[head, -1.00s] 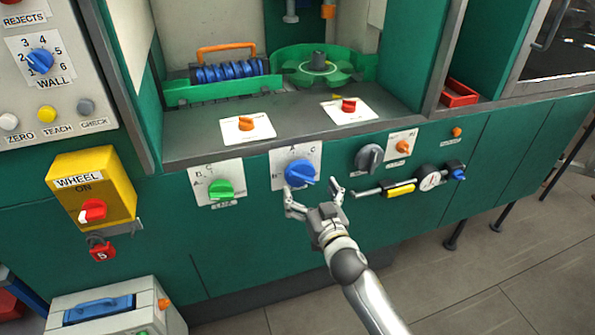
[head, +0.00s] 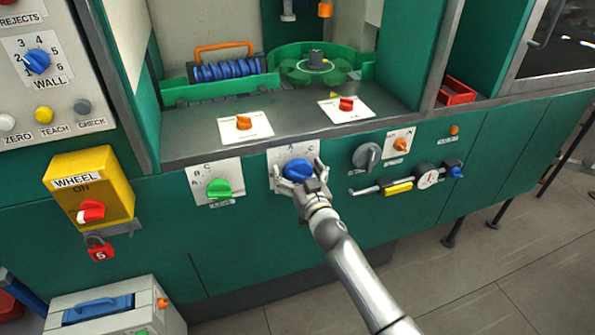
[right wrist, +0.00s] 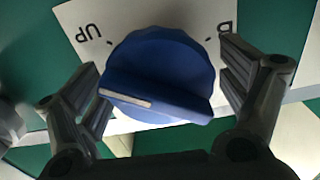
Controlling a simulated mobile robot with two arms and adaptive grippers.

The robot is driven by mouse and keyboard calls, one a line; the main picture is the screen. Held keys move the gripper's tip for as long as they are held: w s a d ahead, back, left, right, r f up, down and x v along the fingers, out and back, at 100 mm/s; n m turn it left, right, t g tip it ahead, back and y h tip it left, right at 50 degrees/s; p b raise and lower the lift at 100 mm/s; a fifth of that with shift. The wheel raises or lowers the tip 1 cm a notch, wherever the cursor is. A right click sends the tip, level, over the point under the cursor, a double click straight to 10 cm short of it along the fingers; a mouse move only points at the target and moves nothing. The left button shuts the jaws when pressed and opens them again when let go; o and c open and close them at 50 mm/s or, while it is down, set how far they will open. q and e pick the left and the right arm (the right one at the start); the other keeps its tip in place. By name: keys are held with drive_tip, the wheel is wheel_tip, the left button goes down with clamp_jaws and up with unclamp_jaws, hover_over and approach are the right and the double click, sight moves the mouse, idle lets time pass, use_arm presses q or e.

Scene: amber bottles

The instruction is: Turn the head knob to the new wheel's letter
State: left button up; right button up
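The head knob is the blue round knob (head: 297,170) with a raised grip bar, on a white plate (head: 279,157) on the green front panel. My right gripper (head: 298,173) is open, with one finger on each side of the knob. Narrow gaps seem to show between fingers and knob. The green star wheel (head: 338,68) is on the deck; I cannot read a letter on it. My left gripper is not in view.
A green knob (head: 218,188) is to the left, and a grey knob (head: 366,156) and a gauge (head: 428,176) are to the right. Orange (head: 244,122) and red (head: 346,104) knobs sit on the deck above. A yellow WHEEL switch box (head: 90,188) juts out at left.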

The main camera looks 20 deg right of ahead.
drive_tip(key=c, duration=0.8)
drive_tip(key=shift+n, duration=0.4)
drive_tip(key=n, duration=0.5)
drive_tip(key=shift+n, duration=0.4)
drive_tip(key=n, duration=0.6)
drive_tip(key=shift+a+f, duration=0.1)
drive_tip(key=n, duration=0.3)
drive_tip(key=shift+n, duration=0.4)
drive_tip(key=n, duration=0.3)
drive_tip(key=shift+n, duration=0.4)
drive_tip(key=n, duration=0.6)
drive_tip(key=shift+f+p, duration=0.15)
drive_tip(key=shift+p, duration=0.2)
drive_tip(key=shift+n, duration=0.3)
